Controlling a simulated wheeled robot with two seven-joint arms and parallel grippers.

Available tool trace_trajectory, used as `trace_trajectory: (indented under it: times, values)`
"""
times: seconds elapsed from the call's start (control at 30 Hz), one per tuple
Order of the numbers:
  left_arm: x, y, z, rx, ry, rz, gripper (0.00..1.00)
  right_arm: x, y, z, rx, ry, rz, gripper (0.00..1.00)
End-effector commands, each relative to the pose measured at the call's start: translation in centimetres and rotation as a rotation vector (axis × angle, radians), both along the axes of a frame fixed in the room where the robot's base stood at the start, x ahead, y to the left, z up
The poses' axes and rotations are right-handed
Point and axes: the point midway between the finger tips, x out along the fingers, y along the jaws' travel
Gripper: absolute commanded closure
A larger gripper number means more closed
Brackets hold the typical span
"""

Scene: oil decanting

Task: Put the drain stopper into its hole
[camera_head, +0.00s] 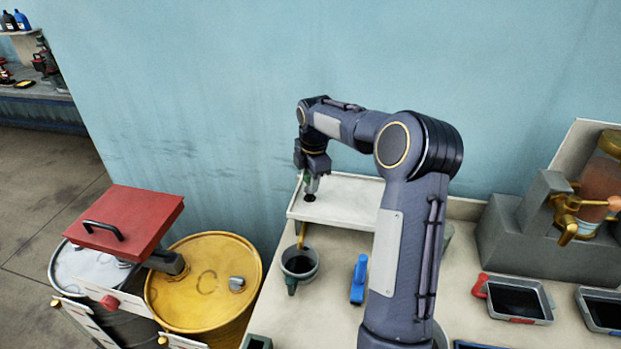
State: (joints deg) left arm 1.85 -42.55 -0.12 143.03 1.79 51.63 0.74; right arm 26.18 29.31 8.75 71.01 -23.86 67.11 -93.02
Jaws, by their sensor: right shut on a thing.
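My right gripper (312,185) points down over a raised white tray (345,208) against the wall. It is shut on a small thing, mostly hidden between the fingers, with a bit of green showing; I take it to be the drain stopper. A small dark round spot (309,197), which looks like the drain hole, lies on the tray directly under the fingertips. I cannot tell whether the held thing touches it. My left gripper is not in view.
Below the tray, a brass spout (303,236) stands over a grey-green jug (299,264). A blue object (358,280) lies beside it. A yellow drum (205,285) and a red lid with a handle (130,220) are left. Dark-filled pans (516,300) and a dispenser (545,240) are right.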

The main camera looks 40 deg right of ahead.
Motion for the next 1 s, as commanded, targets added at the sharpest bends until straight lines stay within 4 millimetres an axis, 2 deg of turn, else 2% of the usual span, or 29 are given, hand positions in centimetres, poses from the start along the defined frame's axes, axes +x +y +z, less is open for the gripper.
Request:
trace_trajectory:
  times: [0.67,1.0]
  values:
    - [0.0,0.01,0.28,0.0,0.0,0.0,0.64,0.03,-0.02,-0.01,0.0,-0.001,0.0,0.94]
    - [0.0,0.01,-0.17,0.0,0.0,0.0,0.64,0.01,-0.02,-0.76,0.0,-0.001,0.0,0.94]
